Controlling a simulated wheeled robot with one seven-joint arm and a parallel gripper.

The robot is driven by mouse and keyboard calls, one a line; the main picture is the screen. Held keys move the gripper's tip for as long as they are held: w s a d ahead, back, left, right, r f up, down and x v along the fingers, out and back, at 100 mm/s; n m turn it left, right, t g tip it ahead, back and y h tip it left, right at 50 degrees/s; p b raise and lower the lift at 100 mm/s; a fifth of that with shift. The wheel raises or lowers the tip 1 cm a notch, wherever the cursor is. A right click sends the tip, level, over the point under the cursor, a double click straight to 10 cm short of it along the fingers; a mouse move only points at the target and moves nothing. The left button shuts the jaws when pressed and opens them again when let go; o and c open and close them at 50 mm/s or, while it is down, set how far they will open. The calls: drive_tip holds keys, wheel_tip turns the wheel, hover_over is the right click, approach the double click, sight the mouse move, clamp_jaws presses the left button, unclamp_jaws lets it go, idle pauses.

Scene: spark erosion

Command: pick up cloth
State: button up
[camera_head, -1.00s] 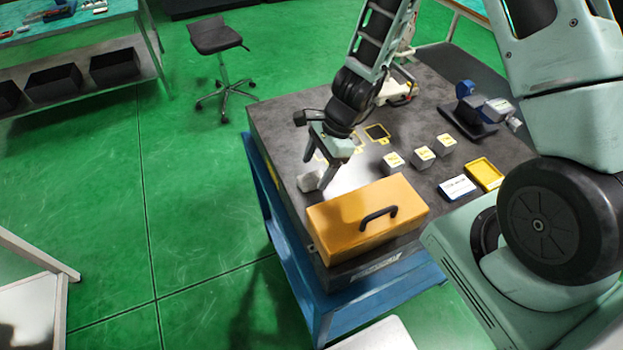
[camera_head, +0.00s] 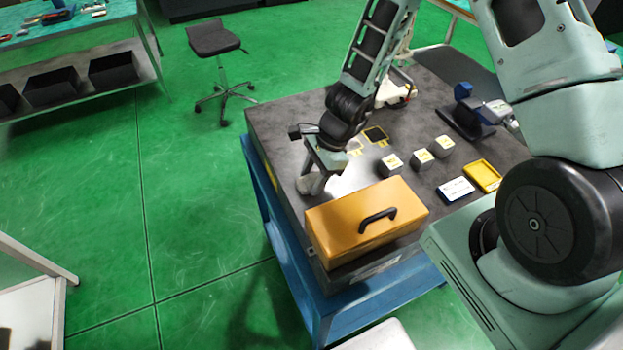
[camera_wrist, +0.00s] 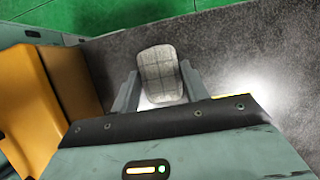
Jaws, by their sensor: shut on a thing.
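The cloth (camera_wrist: 160,72) is a small grey-white bundle with a grid of lines. In the wrist view it sits between the two fingers of my gripper (camera_wrist: 158,88), which is shut on it. In the head view the cloth (camera_head: 308,184) shows at the left edge of the dark table top, behind the orange box. My gripper (camera_head: 318,180) reaches down to it there, and its fingers partly hide it. I cannot tell whether the cloth still touches the table.
An orange box with a black handle (camera_head: 366,222) stands close in front of my gripper. The dark table top (camera_head: 285,118) is bare at the back left.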

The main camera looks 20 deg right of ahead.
sight(313, 178)
wheel_tip(313, 178, up, 10)
drive_tip(key=p, duration=0.1)
idle(0.5)
drive_tip(key=o, duration=0.4)
drive_tip(key=c, duration=0.3)
drive_tip(key=shift+d, duration=0.1)
